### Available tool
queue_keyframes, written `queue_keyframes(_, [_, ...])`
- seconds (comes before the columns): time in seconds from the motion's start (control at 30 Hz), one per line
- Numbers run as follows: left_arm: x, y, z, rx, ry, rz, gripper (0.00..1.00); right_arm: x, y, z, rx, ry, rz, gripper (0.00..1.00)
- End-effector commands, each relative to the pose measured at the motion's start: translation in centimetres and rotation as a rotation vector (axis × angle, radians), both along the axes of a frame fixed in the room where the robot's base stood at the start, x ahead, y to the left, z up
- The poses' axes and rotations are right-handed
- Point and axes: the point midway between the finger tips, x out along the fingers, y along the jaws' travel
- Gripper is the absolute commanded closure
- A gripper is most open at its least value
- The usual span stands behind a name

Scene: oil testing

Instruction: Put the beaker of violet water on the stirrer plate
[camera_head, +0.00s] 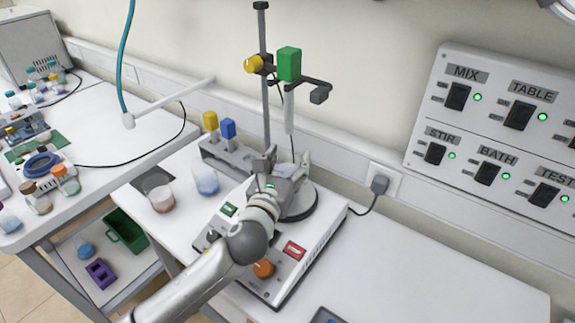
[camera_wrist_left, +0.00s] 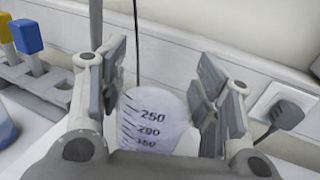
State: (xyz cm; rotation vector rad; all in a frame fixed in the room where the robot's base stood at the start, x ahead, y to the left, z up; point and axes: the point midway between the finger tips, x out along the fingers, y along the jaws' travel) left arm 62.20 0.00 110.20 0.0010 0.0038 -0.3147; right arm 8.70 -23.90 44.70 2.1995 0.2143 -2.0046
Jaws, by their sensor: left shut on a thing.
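The stirrer (camera_head: 330,232) is a white box with a dark round plate (camera_head: 303,210) on top, partly covered by my left arm. My left gripper (camera_head: 288,163) is over the plate, near the stand's rod. In the left wrist view my left gripper (camera_wrist_left: 160,95) has its fingers on both sides of a clear, upright beaker (camera_wrist_left: 150,112) with a pale violet tint and marks for 250, 200 and 150, and is shut on it. In the head view my gripper hides most of this beaker, so I cannot tell whether its base touches the plate.
A stand rod (camera_head: 265,105) with a green clamp block (camera_head: 289,64) and a hanging probe rises behind the plate. A reddish beaker (camera_head: 162,201) and a blue one (camera_head: 206,183) stand left of the stirrer. The table right of the stirrer is mostly clear.

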Motion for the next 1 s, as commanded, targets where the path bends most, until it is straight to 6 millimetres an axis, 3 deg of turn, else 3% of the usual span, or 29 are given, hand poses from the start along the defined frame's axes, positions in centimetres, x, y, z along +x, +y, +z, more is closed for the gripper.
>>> queue_keyframes(0.13, [0.0,0.0,-1.2,-0.002,-0.003,0.0,0.73,0.0,0.1,0.0,0.001,0.0,0.002,0.6])
queue_keyframes(0.5, [0.0,0.0,-1.6,-0.001,-0.004,0.0,0.73,0.0,0.4,-0.2,0.005,0.001,0.003,0.6])
queue_keyframes(0.53, [0.0,0.0,-1.7,-0.002,-0.002,0.0,0.39,0.0,0.5,-0.1,0.006,0.0,0.003,0.6])
queue_keyframes(0.67, [0.0,0.0,-1.6,-0.001,-0.002,0.0,0.22,0.0,0.7,-0.1,0.008,0.001,0.003,0.6])
queue_keyframes(1.0, [0.0,0.0,-1.5,-0.001,-0.003,0.0,0.2,0.0,0.7,-0.1,0.008,0.002,0.002,0.6])
